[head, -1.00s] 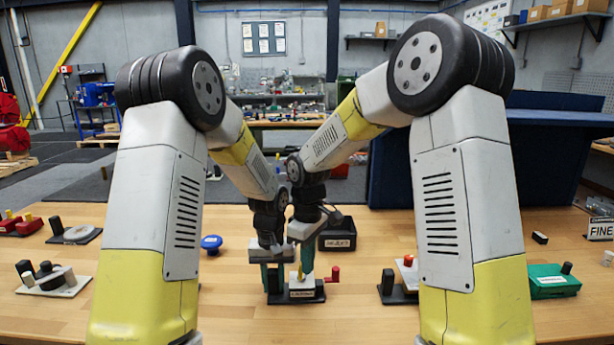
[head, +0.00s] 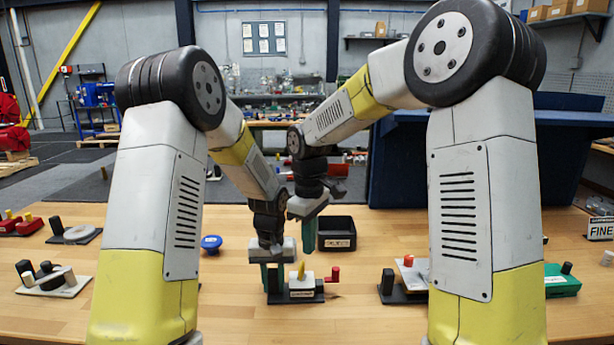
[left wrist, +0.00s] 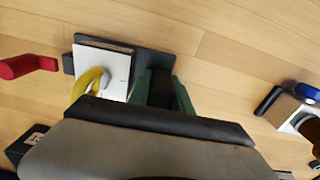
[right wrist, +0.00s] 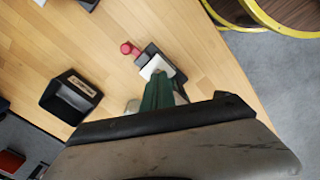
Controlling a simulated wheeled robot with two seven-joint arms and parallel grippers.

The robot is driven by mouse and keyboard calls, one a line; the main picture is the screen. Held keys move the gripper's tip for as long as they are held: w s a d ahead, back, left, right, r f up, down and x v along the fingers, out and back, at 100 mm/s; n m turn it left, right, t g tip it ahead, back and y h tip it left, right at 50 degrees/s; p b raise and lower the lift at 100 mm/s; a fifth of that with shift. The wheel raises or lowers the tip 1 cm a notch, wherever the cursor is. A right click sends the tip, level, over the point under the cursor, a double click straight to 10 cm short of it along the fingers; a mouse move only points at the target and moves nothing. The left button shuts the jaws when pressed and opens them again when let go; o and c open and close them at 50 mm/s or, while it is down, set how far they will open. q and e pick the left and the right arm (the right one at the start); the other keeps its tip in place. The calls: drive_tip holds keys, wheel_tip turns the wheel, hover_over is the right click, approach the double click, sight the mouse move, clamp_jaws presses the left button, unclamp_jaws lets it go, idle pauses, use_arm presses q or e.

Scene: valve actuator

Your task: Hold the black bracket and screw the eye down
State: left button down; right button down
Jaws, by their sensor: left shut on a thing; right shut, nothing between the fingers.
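The black bracket (head: 318,297) sits on the wooden table in the middle, with a white block (head: 302,285) on it. The yellow eye (head: 301,271) stands up from the white block; in the left wrist view (left wrist: 92,82) it shows as a curved yellow loop. My left gripper (head: 272,280) is shut on the black upright part of the bracket (left wrist: 160,88), just left of the white block. My right gripper (head: 309,236) is shut and empty, raised above and behind the eye. In the right wrist view its green fingers (right wrist: 158,95) overlap the white block and hide the eye.
A red-handled part (head: 334,274) stands just right of the white block. A black bin (head: 337,235) is behind it, and a blue knob (head: 211,243) is to the left. Other fixtures, such as a green box (head: 560,283), stand at the sides. Bare table lies in front.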

drive_tip(key=shift+w+d+f, duration=0.3)
drive_tip(key=shift+w+f, duration=0.05)
drive_tip(key=shift+f, duration=0.65)
drive_tip(key=shift+w+d+f, duration=0.25)
drive_tip(key=shift+w+f, duration=0.15)
drive_tip(key=shift+f, duration=0.65)
drive_tip(key=shift+w+d+f, duration=0.3)
drive_tip(key=shift+w+f, duration=0.05)
drive_tip(key=shift+f, duration=0.65)
drive_tip(key=shift+a, duration=0.65)
drive_tip(key=shift+s+a, duration=0.15)
drive_tip(key=shift+s, duration=0.35)
drive_tip(key=shift+s+a, duration=0.2)
drive_tip(key=shift+s, duration=0.05)
drive_tip(key=shift+a, duration=0.1)
drive_tip(key=shift+s, duration=0.1)
drive_tip(key=shift+s+d, duration=0.2)
wheel_tip(320, 180, up, 6)
